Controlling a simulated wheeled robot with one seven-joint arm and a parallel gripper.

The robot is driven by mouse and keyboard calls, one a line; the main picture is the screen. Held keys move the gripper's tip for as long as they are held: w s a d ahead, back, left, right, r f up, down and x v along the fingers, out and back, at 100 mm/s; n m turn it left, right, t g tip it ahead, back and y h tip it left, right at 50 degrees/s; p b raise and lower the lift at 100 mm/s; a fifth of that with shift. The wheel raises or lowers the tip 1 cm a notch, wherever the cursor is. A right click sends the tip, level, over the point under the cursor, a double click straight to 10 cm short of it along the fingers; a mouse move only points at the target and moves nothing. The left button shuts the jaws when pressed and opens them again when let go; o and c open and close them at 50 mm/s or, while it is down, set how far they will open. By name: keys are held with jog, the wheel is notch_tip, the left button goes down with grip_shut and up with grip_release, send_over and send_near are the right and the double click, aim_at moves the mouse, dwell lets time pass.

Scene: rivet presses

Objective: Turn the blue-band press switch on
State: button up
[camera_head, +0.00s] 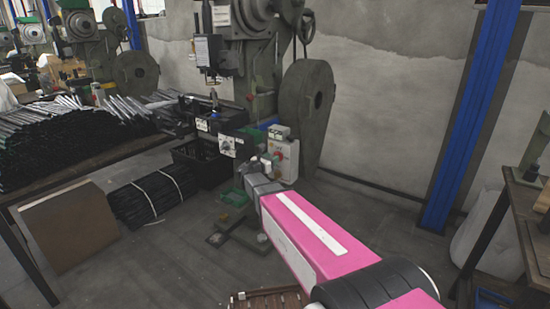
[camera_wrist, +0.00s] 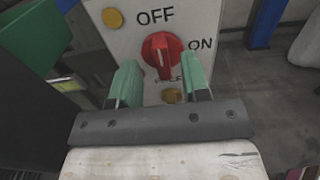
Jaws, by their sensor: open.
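The switch is a round red knob (camera_wrist: 162,55) on a pale box, with OFF printed above it and ON to its right. Its raised grip stands close to upright, pointing roughly toward OFF. In the head view the switch box (camera_head: 283,158) is on the front of the grey-green press (camera_head: 262,60). My gripper (camera_wrist: 162,72) is open, its two green fingers to either side of the knob's lower part in the picture; I cannot tell whether they touch it. My gripper also shows in the head view (camera_head: 252,168), close to the box.
A yellow button (camera_wrist: 113,18) is left of OFF; another yellowish round part (camera_wrist: 172,96) lies below the knob, between the fingers. A table of dark rods (camera_head: 70,135) is at left.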

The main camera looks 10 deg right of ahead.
jog(key=x, duration=0.3)
grip_shut()
